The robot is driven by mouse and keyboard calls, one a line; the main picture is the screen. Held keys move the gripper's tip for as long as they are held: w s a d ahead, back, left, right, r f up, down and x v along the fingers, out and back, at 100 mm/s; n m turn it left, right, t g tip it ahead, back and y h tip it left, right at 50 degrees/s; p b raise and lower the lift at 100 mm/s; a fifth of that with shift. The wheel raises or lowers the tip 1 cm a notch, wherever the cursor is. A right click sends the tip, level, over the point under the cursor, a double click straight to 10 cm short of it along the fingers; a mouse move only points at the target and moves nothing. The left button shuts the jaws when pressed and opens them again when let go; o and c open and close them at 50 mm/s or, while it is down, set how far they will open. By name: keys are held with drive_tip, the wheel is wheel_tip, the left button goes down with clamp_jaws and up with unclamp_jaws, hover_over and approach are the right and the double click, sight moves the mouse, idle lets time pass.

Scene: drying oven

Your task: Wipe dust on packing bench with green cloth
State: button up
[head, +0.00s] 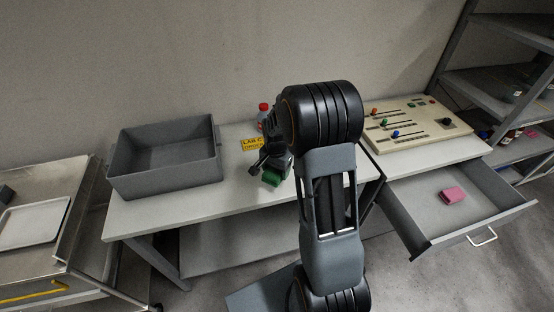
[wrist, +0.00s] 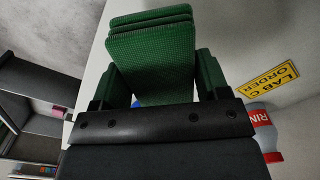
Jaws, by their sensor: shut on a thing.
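The green cloth (head: 271,178) is a thick folded pad. It is at my gripper (head: 272,168), at or just above the middle of the packing bench (head: 190,203); I cannot tell if it touches. In the wrist view the cloth (wrist: 152,60) fills the space between the fingers of my gripper (wrist: 155,88), which is shut on it. The bench top is pale and flat. I cannot make out any dust on it; my arm hides part of the top.
A grey bin (head: 165,178) stands on the bench's left. A red-capped bottle (head: 263,109) and yellow label (head: 250,144) are behind my gripper. A control panel (head: 410,125) is on the right, above an open drawer (head: 425,205) holding a pink block (head: 452,194). A cart (head: 75,225) stands left.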

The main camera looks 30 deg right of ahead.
drive_tip(key=shift+r+p, duration=0.95)
drive_tip(key=shift+r, duration=0.75)
drive_tip(key=shift+f, duration=0.1)
